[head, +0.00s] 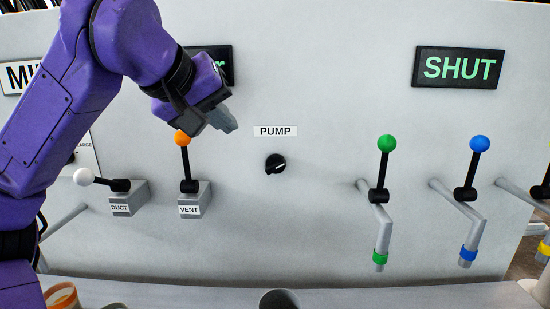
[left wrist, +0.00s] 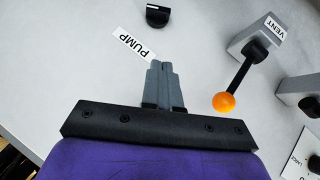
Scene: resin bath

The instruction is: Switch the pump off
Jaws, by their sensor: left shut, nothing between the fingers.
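The pump switch is a black rotary knob (head: 275,164) with a white pointer line, on the pale panel under the PUMP label (head: 275,131). In the left wrist view the knob (left wrist: 157,16) is at the top, beyond the PUMP label (left wrist: 134,46). The white line points to the right and slightly up in the head view. My left gripper (head: 229,124) is shut and empty, up and to the left of the knob and apart from it. Its closed fingers (left wrist: 163,75) point towards the label in the left wrist view. My right gripper is not in view.
Left of the knob are the orange-balled VENT lever (head: 184,160) and the white-balled DUCT lever (head: 104,181). To the right are green (head: 386,160) and blue (head: 474,165) levers with spouts. A SHUT display (head: 458,67) is above them. The panel around the knob is clear.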

